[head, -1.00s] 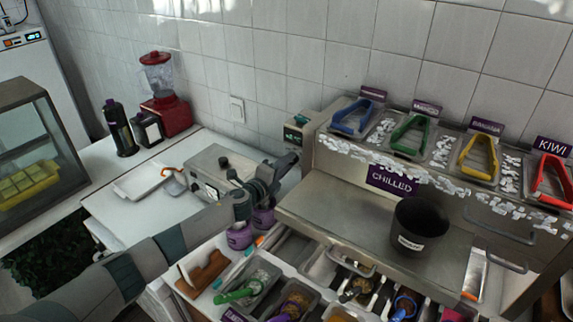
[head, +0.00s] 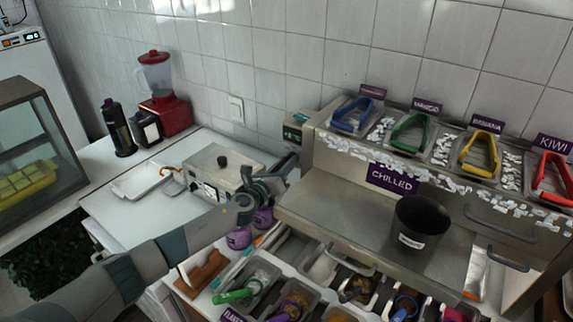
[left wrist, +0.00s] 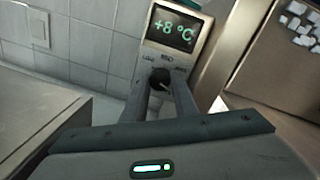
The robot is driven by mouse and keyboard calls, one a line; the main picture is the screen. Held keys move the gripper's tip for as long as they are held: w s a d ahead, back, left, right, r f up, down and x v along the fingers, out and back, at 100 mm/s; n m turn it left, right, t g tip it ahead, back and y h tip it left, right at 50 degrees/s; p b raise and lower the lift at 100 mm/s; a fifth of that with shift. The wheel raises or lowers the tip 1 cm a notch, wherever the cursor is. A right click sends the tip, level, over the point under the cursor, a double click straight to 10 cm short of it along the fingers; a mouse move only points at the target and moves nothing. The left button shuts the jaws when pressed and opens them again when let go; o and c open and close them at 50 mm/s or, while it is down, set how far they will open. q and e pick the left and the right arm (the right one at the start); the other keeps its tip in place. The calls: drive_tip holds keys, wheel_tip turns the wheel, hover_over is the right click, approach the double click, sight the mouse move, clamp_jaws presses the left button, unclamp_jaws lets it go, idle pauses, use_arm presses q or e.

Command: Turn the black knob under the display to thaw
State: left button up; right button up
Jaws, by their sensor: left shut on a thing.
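The display (left wrist: 174,30) reads +8 °C in green digits on a metal control panel, and this panel (head: 296,128) also shows in the head view at the left end of the chilled counter. The black knob (left wrist: 158,76) is under the display, with small labels around it that are too blurred to read. A pale pointer mark shows on the knob's face. My left gripper (left wrist: 163,84) is shut on the knob, one finger on each side. In the head view my left gripper (head: 290,162) is just below the panel, and the knob is hidden there.
A metal box (head: 218,172) with a black knob on top stands close left of my gripper. The chilled counter (head: 340,208) with a black cup (head: 420,222) is to the right. Topping bins with scoops lie in front. A tiled wall is behind.

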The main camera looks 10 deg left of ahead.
use_arm(q)
drive_tip(key=shift+f+m, duration=0.15)
drive_tip(key=shift+m, duration=0.95)
drive_tip(key=o, duration=1.1)
drive_tip(key=shift+c, duration=0.2)
drive_tip(key=shift+s, duration=0.2)
drive_tip(key=b+v, duration=0.3)
drive_tip(key=v, duration=1.4)
drive_tip(key=shift+s+f, duration=0.1)
drive_tip(key=shift+s, duration=0.1)
